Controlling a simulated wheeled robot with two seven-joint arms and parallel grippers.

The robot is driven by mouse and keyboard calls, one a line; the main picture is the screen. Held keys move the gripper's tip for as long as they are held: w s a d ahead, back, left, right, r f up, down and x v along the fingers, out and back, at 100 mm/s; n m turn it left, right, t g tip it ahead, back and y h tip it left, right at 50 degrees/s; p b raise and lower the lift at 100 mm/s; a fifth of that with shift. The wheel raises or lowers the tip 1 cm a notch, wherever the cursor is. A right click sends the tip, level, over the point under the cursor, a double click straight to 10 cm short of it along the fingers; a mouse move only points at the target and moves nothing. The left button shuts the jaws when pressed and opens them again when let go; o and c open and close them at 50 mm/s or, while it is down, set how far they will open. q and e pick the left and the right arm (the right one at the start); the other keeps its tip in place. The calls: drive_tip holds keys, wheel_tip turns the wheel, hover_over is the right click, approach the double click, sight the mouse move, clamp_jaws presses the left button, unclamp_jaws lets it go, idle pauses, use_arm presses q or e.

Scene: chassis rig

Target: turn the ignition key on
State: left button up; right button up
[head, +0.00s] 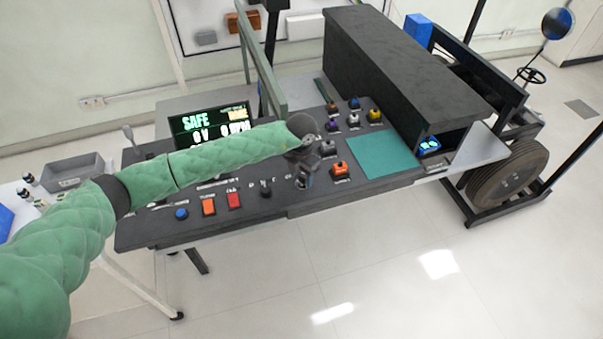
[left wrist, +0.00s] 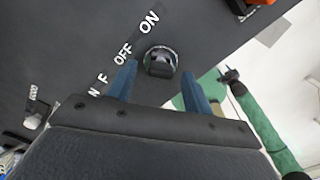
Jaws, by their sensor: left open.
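The ignition key switch (left wrist: 160,62) shows in the left wrist view as a round metal-rimmed dark piece on the black panel, beside printed OFF and ON labels. My left gripper (left wrist: 157,85) is open, with its two blue fingers on either side of the switch and apart from it in the picture; I cannot tell how deep they reach.
A display (head: 209,124) reads SAFE. A teal mat (head: 372,157) lies to the right, beside a long black box (head: 400,70).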

use_arm(q)
drive_tip(key=shift+f, duration=0.4)
drive_tip(key=shift+c, duration=0.2)
drive_tip(key=c, duration=0.9)
drive_tip(key=shift+c, duration=0.2)
